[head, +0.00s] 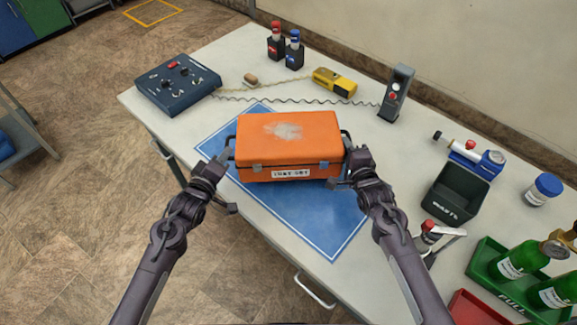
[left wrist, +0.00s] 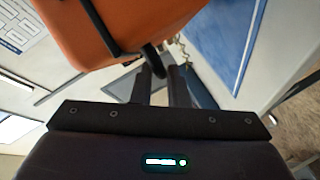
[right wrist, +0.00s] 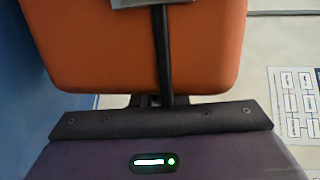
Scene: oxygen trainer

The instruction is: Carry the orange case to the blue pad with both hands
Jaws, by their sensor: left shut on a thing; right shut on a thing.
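The orange case (head: 288,135) is over the blue pad (head: 315,222) in the head view, with its lid closed and its latches and label facing me. I cannot tell for sure whether its bottom touches the pad. My left gripper (head: 226,157) is shut on the case's left handle, and the dark handle also shows in the left wrist view (left wrist: 152,60). My right gripper (head: 347,165) is shut on the right handle, which shows in the right wrist view (right wrist: 162,55). The case looks about level. It hides the middle of the pad.
A blue control box (head: 178,84) stands at the table's back left. A yellow device (head: 334,82) and a grey upright device (head: 397,93) stand behind the case. A black bin (head: 455,193) and a green crate of bottles (head: 497,272) are on the right.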

